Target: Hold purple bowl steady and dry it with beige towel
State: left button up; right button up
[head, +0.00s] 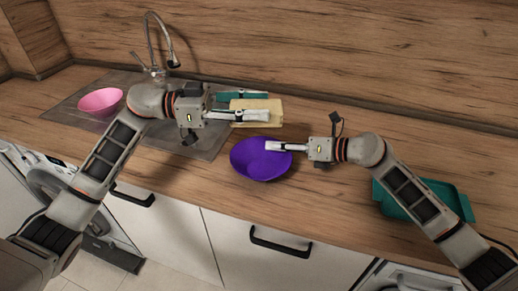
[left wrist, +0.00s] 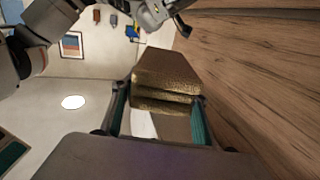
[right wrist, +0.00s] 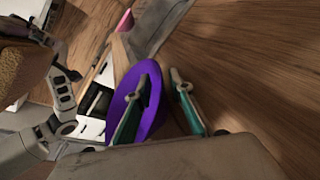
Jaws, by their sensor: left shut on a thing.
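The purple bowl (head: 255,165) is on the wooden counter near its front edge; it also shows in the right wrist view (right wrist: 150,118). My right gripper (head: 268,146) is at the bowl's right rim. In the right wrist view its fingers are apart, one over the bowl and one beyond the rim; contact is unclear. The beige towel (head: 262,104), folded in layers, is between the fingers of my left gripper (head: 268,106), behind and above the bowl. The left wrist view shows the towel (left wrist: 168,75) gripped between both fingers. It also shows at the left of the right wrist view (right wrist: 18,72).
A teal tray (head: 445,197) lies on the right of the counter, partly behind my right arm. The wooden splashback (head: 330,45) rises behind.

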jog(key=shift+r, duration=0.1)
jog(key=v, duration=1.1)
jog(key=shift+s+d, duration=0.1)
jog(key=shift+d, duration=0.1)
jog(key=shift+s+d, duration=0.15)
jog(key=shift+d, duration=0.05)
